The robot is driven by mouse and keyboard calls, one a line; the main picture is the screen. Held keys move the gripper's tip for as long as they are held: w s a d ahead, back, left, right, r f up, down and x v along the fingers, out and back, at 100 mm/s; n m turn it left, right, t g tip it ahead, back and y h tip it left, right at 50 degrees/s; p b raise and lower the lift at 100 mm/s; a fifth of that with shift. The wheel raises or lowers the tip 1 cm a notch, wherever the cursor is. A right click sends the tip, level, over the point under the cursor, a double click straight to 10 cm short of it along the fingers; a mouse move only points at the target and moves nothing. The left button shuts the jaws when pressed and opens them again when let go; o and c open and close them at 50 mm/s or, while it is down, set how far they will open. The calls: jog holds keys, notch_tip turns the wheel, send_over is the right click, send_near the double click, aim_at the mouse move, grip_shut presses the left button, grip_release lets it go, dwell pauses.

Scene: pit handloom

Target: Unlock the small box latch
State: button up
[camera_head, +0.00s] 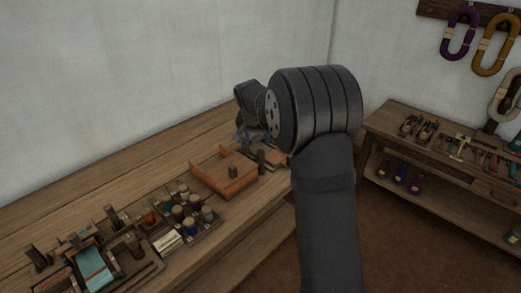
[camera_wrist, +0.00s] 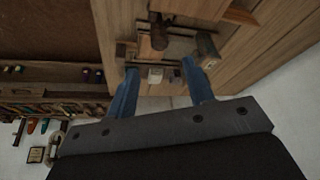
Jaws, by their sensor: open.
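My gripper (camera_wrist: 160,67) is open in the wrist view, its two blue fingers apart. A small pale grey block (camera_wrist: 155,75) shows between the fingertips, beside a dark bar; I cannot tell whether the fingers touch anything. Just beyond is a small brown wooden piece with a dark top (camera_wrist: 158,36), and a dark post (camera_wrist: 206,44) stands to its right. I cannot tell for sure which of these is the latch. In the head view my gripper (camera_head: 246,136) is small and partly hidden by my wrist, over the far part of the bench; the small box is not clear there.
A wooden bench (camera_head: 60,205) runs along the wall. On it are an open wooden tray (camera_head: 208,187), a dark upright post (camera_head: 261,161), a rack of several spools (camera_head: 190,229) and loom tools. A shelf table (camera_head: 385,120) with tools stands at right; floor lies between.

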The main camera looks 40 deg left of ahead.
aim_at(261, 151)
jog(key=x, duration=0.8)
jog(key=shift+w+f, duration=0.1)
jog(key=shift+f, duration=0.1)
jog(key=c, duration=1)
